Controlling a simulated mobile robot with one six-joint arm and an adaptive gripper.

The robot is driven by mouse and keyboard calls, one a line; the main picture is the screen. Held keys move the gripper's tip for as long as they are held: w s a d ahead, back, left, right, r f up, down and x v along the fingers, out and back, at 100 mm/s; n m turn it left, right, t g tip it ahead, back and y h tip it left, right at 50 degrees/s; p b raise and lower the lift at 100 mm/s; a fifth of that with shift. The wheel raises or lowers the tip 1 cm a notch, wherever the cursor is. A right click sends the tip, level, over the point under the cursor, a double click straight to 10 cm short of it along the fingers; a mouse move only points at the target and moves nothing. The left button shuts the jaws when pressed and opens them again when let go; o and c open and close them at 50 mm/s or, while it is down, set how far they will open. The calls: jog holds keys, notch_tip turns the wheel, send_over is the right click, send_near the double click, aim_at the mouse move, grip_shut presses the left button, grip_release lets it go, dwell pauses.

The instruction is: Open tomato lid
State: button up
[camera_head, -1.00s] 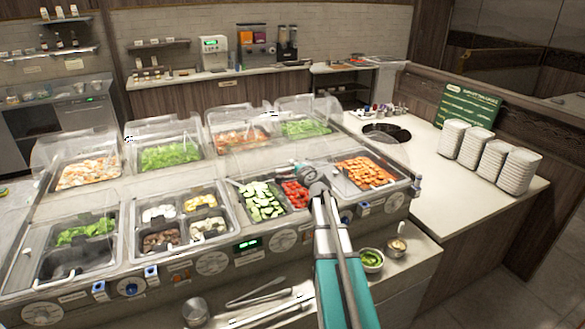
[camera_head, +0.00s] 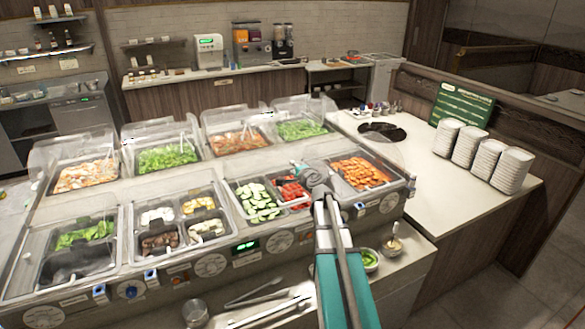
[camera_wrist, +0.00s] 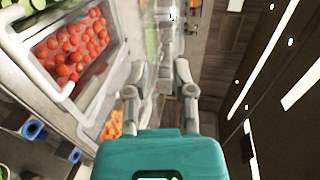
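The tomatoes (camera_head: 290,190) sit in the front-row well between the sliced cucumbers (camera_head: 262,203) and the orange pieces (camera_head: 360,172). In the wrist view the tomatoes (camera_wrist: 70,52) fill the left, seen through what looks like a clear lid with a pale bar-shaped handle (camera_wrist: 42,80) along its edge. My gripper (camera_head: 308,172) is above the counter, right beside the tomato well, and partly hides its right side. In the wrist view my gripper (camera_wrist: 160,75) has its two fingers apart with nothing between them. It is to the right of the handle and not touching it.
More food wells with clear covers stand behind, including lettuce (camera_head: 168,157). Tongs (camera_head: 255,291) and small bowls (camera_head: 368,259) lie on the front ledge. Stacked white plates (camera_head: 480,150) stand on the right counter, which has free room. Dials line the front panel.

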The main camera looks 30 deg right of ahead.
jog(key=s+r+p, duration=0.6)
jog(key=s, duration=0.2)
jog(key=shift+a+r, duration=0.15)
jog(key=shift+r, duration=0.1)
dwell(1.1)
jog(key=shift+s, duration=0.1)
dwell(0.7)
jog(key=s+a+f+n+g+y+b, duration=0.2)
jog(key=a+f+n+g+b, duration=0.3)
jog(key=a+f, duration=0.45)
jog(key=s+a+f+n+g+y+b, duration=0.25)
jog(key=a+f+n, duration=0.35)
jog(key=a+f, duration=0.4)
jog(key=s+a+f+n+g+h+b, duration=0.3)
jog(key=s+a+f+n+g+b, duration=0.4)
jog(key=s+f, duration=0.4)
jog(key=shift+s+a+f+n+g+h+b, duration=0.2)
jog(key=shift+s+a+n+g+h+b, duration=0.15)
jog(key=shift+s+a+g+b, duration=0.3)
